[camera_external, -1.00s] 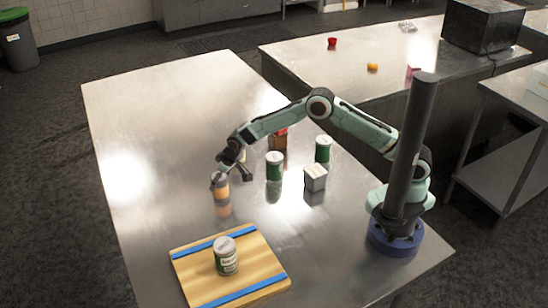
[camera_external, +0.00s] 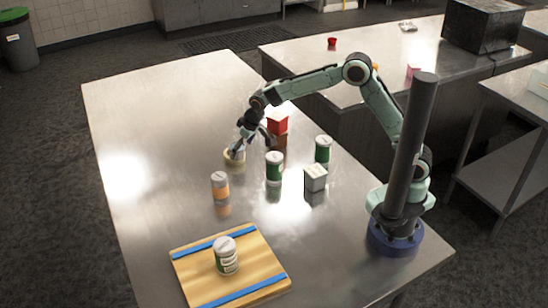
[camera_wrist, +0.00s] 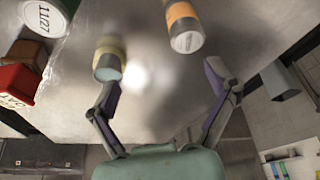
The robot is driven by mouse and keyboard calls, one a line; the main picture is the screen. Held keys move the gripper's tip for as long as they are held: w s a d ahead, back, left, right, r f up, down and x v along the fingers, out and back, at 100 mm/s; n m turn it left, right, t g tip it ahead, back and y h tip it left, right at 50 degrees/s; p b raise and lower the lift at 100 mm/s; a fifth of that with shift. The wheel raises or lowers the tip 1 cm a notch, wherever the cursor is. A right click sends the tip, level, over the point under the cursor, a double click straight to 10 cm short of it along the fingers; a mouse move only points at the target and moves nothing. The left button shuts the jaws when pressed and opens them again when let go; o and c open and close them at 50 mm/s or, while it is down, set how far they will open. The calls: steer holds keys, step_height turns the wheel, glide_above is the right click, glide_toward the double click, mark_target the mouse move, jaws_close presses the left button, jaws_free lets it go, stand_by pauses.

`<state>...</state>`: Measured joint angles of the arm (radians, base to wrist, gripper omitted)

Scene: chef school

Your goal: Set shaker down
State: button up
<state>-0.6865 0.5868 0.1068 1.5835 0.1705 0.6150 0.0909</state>
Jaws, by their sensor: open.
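The orange-banded shaker (camera_external: 219,187) stands upright on the steel table, left of centre; it shows at the top of the wrist view (camera_wrist: 184,25). A pale yellow-banded shaker (camera_external: 231,163) stands behind it; it also shows in the wrist view (camera_wrist: 109,58). My gripper (camera_external: 253,147) is open and empty, with its fingers spread, close to the yellow-banded shaker and behind the orange one. In the wrist view my gripper (camera_wrist: 160,88) has nothing between its fingertips. I cannot tell whether the left finger touches the yellow-banded shaker.
A green can (camera_external: 274,169), another green can (camera_external: 323,150), a white box (camera_external: 315,178) and a red box (camera_external: 277,122) stand to the right. A cutting board (camera_external: 190,262) with blue strips bears a green-and-white can (camera_external: 226,257). The table's left side is clear.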

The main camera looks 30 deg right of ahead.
steer(key=s+d+r+m+g+h, duration=0.1)
steer(key=s+d+r, duration=0.2)
steer(key=d, duration=0.4)
steer(key=s+d+r+m, duration=0.1)
steer(key=s+d+r, duration=0.1)
steer(key=d, duration=0.5)
steer(key=s+d+r+m+g+h, duration=0.1)
steer(key=s+d+r, duration=0.2)
steer(key=d, duration=0.4)
steer(key=s+d+m+g, duration=0.1)
steer(key=s+d, duration=0.3)
steer(key=s, duration=0.4)
steer(key=s+d+f+m, duration=0.1)
steer(key=s+d, duration=0.4)
steer(key=s, duration=0.3)
steer(key=shift+s+d+f+g+y, duration=0.2)
steer(key=shift+s+d+g+y, duration=0.1)
steer(key=shift+s+g, duration=0.1)
